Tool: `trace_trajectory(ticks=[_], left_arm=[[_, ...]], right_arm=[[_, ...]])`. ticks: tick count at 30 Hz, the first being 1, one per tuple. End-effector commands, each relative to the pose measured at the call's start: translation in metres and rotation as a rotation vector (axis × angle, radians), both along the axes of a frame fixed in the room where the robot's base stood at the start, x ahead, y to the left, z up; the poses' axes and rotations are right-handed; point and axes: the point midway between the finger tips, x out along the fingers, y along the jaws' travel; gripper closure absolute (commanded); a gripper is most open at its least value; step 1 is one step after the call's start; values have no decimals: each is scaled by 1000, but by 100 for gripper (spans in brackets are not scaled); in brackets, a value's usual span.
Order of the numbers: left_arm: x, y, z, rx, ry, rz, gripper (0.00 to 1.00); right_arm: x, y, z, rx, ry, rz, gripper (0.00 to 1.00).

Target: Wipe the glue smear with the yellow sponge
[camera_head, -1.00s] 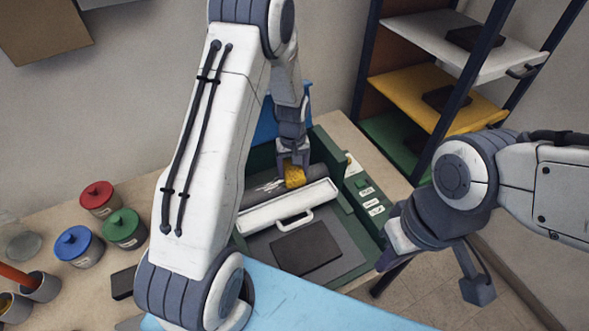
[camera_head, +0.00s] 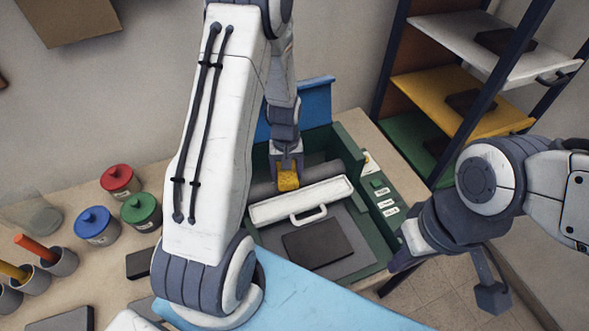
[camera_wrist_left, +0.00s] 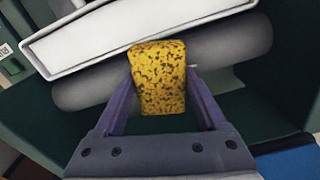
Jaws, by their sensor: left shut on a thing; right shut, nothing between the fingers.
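The yellow sponge (camera_head: 288,177) is in my left gripper (camera_head: 287,163), which is shut on it. In the left wrist view the speckled sponge (camera_wrist_left: 158,85) sits between the two fingers. It is at the dark grey roller (camera_head: 328,171) inside the green machine, behind the white bar. Whether it presses on the roller is hard to tell. No clear glue smear shows on the roller now; the sponge and gripper hide part of it. A tiny pale mark shows right of the sponge in the wrist view. My right gripper (camera_head: 401,261) is shut and empty, right of the machine.
The green machine (camera_head: 376,233) holds a white bar with a handle (camera_head: 320,197) and a dark plate (camera_head: 318,243). Red (camera_head: 120,180), blue (camera_head: 96,226) and green (camera_head: 141,210) jars stand at left. A shelf rack (camera_head: 465,100) stands at right.

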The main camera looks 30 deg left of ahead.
Motion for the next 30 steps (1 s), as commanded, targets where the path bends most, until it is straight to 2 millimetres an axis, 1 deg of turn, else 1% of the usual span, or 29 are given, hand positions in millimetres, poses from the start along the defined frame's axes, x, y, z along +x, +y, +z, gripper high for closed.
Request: trace_trajectory(ticks=[8,19,30], left_arm=[[-7,7,0,0,-2,1,71],[-30,28,-2,1,-3,2,71],[-33,29,-1,-1,1,-1,71]], right_arm=[[0,0,0,0,0,0,100],[0,0,-2,0,0,0,100],[0,0,-1,0,0,0,100]])
